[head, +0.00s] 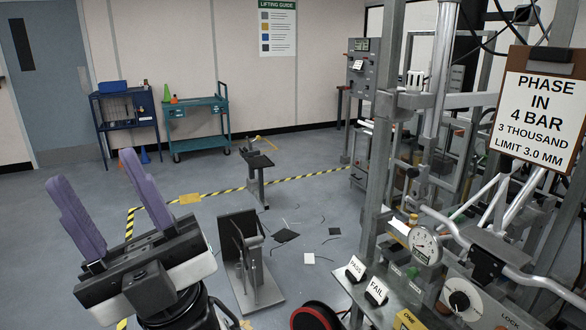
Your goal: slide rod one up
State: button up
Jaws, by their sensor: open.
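My gripper (98,178) is at the lower left with its two purple fingers pointing up and spread apart. Nothing is between the fingers. It is over the open floor, well left of the test rig and touching nothing there. A yellow tag marked ONE (408,320) shows at the bottom edge, on the front of the rig. I cannot tell which part is rod one; its tag is cut by the frame edge. An upright metal cylinder (441,55) stands in the rig's frame above.
The rig carries a dial gauge (424,246), PASS (356,268) and FAIL (376,291) signs, and a knob (460,301) near LOCK. A grey post (377,150) rises at its left. A small stand (248,262) and dark and white pieces lie on the floor between. A clipboard (540,108) hangs right.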

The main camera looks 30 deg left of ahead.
aim_at(420, 173)
jog(key=i+j+z, duration=0.45)
jog(key=i+j, duration=0.35)
jog(key=i, duration=0.1)
